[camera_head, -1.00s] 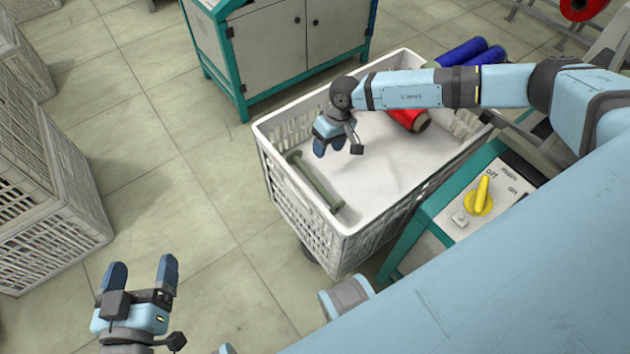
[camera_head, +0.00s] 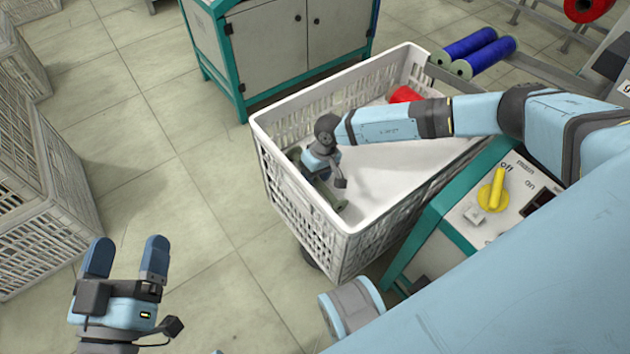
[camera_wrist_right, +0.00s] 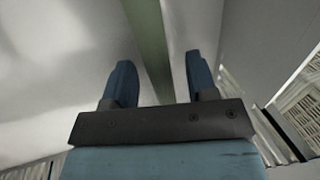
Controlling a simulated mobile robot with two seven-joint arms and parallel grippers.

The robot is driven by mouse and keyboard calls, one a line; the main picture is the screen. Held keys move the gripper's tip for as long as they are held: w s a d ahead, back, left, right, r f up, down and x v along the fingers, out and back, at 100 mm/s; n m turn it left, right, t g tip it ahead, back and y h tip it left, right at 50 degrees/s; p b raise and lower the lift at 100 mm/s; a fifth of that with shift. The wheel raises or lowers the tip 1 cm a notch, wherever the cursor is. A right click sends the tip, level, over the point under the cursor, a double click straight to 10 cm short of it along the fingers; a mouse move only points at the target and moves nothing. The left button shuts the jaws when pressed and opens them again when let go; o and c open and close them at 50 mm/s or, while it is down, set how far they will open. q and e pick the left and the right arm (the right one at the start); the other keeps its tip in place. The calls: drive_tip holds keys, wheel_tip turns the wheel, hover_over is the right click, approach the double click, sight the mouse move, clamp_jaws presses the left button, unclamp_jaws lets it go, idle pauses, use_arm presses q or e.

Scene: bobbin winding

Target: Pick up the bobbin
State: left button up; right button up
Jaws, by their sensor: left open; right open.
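A grey-green empty bobbin (camera_head: 333,198) lies in the white crate (camera_head: 345,238), near its left wall. In the right wrist view the bobbin's green shaft (camera_wrist_right: 149,42) runs between the two blue fingers. My right gripper (camera_wrist_right: 157,75) is open, with one finger on each side of the shaft; I cannot tell whether they touch it. In the head view my right gripper (camera_head: 312,172) is down inside the crate and hides the bobbin's middle. My left gripper (camera_head: 126,255) is open and empty, above the floor at the lower left.
A red bobbin (camera_head: 405,95) lies at the crate's far end. Two blue bobbins (camera_head: 482,52) lie beyond the crate. A machine panel with a yellow switch (camera_head: 491,190) stands right of the crate. A grey cabinet (camera_head: 268,45) is behind; more crates (camera_head: 40,190) stand at left.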

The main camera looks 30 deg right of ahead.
clamp_jaws()
drive_tip(key=shift+r, duration=0.1)
